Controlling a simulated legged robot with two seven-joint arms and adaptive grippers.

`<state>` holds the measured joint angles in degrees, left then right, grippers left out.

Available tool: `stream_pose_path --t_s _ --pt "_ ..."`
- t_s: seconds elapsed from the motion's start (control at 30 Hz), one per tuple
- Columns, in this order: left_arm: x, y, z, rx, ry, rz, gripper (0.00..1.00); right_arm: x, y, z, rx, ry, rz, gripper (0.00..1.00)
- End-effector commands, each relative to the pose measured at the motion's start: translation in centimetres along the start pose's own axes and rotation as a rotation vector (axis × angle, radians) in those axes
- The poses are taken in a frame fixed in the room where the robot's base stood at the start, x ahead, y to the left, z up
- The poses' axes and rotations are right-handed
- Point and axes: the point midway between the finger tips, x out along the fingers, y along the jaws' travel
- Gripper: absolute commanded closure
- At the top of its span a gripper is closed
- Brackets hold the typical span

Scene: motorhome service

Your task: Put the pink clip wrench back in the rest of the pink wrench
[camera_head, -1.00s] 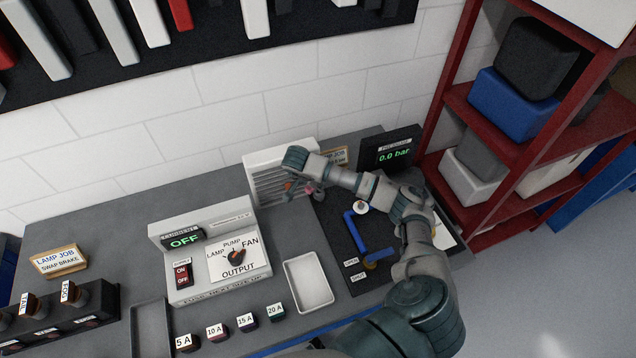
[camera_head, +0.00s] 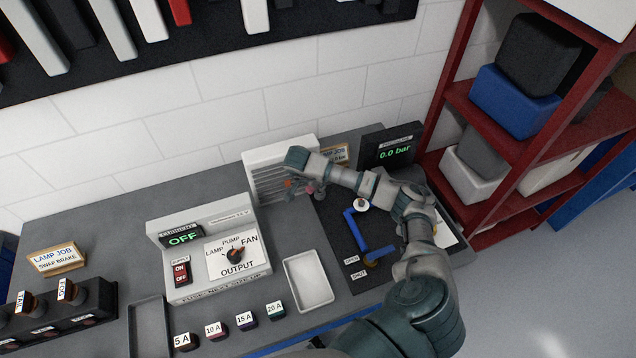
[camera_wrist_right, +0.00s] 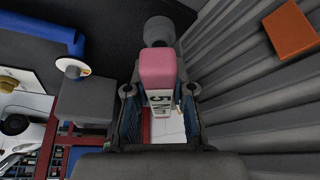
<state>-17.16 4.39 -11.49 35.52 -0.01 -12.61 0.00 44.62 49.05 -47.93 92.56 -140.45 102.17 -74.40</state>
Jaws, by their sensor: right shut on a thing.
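My right gripper (camera_head: 303,189) is at the front of the light ribbed unit (camera_head: 270,180) at the back of the bench. In the right wrist view the gripper (camera_wrist_right: 158,92) is shut on the pink clip wrench (camera_wrist_right: 158,68), which has a pink block and a white part with dark lettering between the fingers. A grey rounded end (camera_wrist_right: 158,31) shows just beyond the pink block. The wrench is small and partly covered by the gripper in the head view. I cannot clearly make out the rest of the pink wrench. My left gripper is not in view.
Grey ribs (camera_wrist_right: 250,85) run close along the gripper's right side in the wrist view, with an orange block (camera_wrist_right: 290,30) on them. A dark mat with blue pipe (camera_head: 350,225), a pressure display (camera_head: 392,153) and a white tray (camera_head: 309,281) are nearby.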

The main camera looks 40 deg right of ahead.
Motion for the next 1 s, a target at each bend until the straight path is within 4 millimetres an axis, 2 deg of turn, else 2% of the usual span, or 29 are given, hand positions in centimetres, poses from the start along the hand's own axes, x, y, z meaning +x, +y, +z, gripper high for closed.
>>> stream_pose_path --t_s 0.2,0.23,0.33,0.37,0.63,0.73,0.87,1.0 --pt "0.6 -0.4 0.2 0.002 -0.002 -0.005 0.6 0.8 0.1 0.1 0.001 -0.002 0.001 1.0" --pt "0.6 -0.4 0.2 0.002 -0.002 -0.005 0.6 0.8 0.1 0.1 0.001 -0.002 0.0 0.75" --pt "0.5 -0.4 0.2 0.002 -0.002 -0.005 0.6 0.8 0.1 0.0 0.002 -0.002 0.0 0.5" --pt "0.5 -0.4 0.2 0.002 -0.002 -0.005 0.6 0.8 0.1 0.1 0.002 -0.002 0.0 0.48" --pt "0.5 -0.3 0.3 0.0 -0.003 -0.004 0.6 0.7 0.0 0.2 0.0 -0.002 0.001 0.48" --pt "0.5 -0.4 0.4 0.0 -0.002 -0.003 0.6 -0.1 -0.1 0.2 0.001 -0.002 -0.002 0.48" --pt "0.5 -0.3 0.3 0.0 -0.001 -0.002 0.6 -2.2 -0.1 0.0 0.001 0.0 -0.005 0.48" --pt "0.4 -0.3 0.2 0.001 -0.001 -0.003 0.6 -5.4 -0.1 -0.1 0.001 -0.001 -0.004 0.48"
